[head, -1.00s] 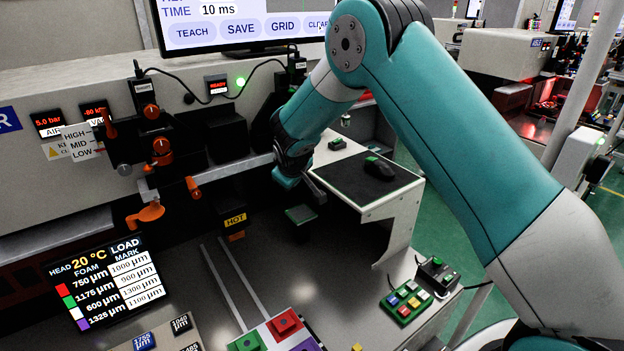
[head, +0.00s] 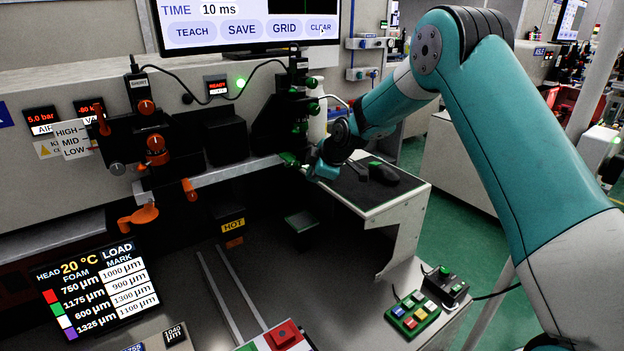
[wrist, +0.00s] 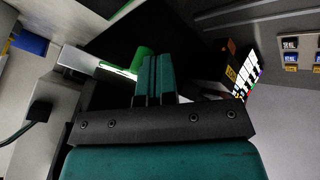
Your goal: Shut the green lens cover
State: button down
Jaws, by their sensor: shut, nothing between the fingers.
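The green lens cover (head: 290,159) shows as a small green piece low on the right camera stage, at the end of the metal rail. It is partly hidden, and I cannot tell from the head view how far it is swung. In the wrist view a green part, which looks like the cover (wrist: 143,58), lies just beyond and left of my fingertips. My gripper (wrist: 156,62) is shut and empty, its two teal fingers side by side. In the head view my gripper (head: 313,167) is just right of the cover. I cannot tell whether they touch.
An orange lens cover (head: 143,215) hangs at the left stage. The right stage (head: 283,120) with green knobs stands above the rail (head: 215,178). A shelf with a black mouse (head: 382,173) is close under my wrist. A button box (head: 412,312) sits at front right.

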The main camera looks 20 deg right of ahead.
jog(key=shift+a, duration=0.1)
jog(key=shift+w+a, duration=0.35)
jog(key=shift+a, duration=0.25)
jog(key=s+d+r+b, duration=0.3)
jog(key=s+r+b, duration=0.1)
jog(key=s+r, duration=0.5)
jog(key=s+a+r+m+g+y, duration=0.1)
jog(key=s+a+m+g, duration=0.1)
jog(key=s+a, duration=0.5)
jog(key=s+a+r+m+g, duration=0.1)
jog(key=s+a, duration=0.2)
jog(key=s, duration=0.7)
jog(key=s+a+m+g, duration=0.1)
jog(key=s+m, duration=0.1)
jog(key=s, duration=0.8)
jog(key=s+a+f+m+g, duration=0.1)
jog(key=s+a+m+g, duration=0.1)
jog(key=s, duration=0.8)
jog(key=shift+s+f+g, duration=0.2)
jog(key=shift+g, duration=0.1)
jog(key=shift+a, duration=0.15)
